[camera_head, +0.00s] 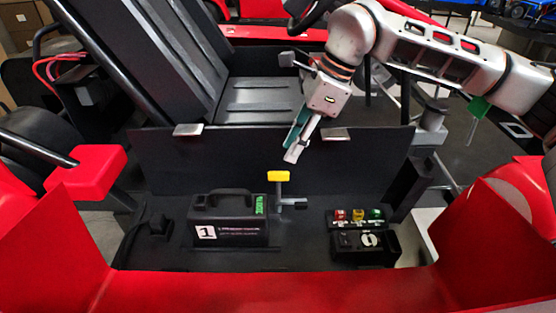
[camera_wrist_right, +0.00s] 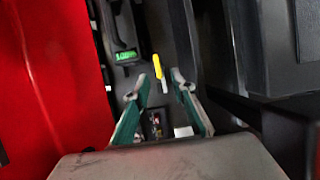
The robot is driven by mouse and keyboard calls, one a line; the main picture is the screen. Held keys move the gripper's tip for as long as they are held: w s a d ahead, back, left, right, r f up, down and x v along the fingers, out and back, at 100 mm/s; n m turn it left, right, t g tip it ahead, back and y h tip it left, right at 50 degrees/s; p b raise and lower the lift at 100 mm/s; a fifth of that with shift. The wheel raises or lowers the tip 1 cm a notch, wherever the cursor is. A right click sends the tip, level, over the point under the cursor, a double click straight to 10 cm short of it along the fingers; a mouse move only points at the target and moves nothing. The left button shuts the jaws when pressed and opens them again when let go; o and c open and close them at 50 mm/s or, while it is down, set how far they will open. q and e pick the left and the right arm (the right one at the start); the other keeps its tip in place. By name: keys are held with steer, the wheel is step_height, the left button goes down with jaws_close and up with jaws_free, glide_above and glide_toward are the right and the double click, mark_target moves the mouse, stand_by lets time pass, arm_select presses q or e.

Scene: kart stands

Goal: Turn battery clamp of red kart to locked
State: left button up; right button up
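The battery clamp stands beside the battery inside the red kart, with a yellow handle (camera_head: 278,176) on an upright grey post (camera_head: 280,193). A short grey lever (camera_head: 293,203) sticks out to the right of the post. In the right wrist view the yellow handle (camera_wrist_right: 157,66) shows just beyond the fingertips. The black battery (camera_head: 232,232) has a "1" label and a green display. My right gripper (camera_head: 294,152) points down above and slightly right of the handle, apart from it. Its fingers (camera_wrist_right: 160,86) are open and empty. My left gripper is out of view.
A black panel (camera_head: 220,168) and the kart seat (camera_head: 262,98) stand behind the clamp. Red bodywork (camera_head: 240,290) borders the front.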

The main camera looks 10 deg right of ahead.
mark_target(279, 172)
steer(key=x, duration=0.7)
steer(key=shift+s+a, duration=0.1)
steer(key=shift+s, duration=0.15)
jaws_close()
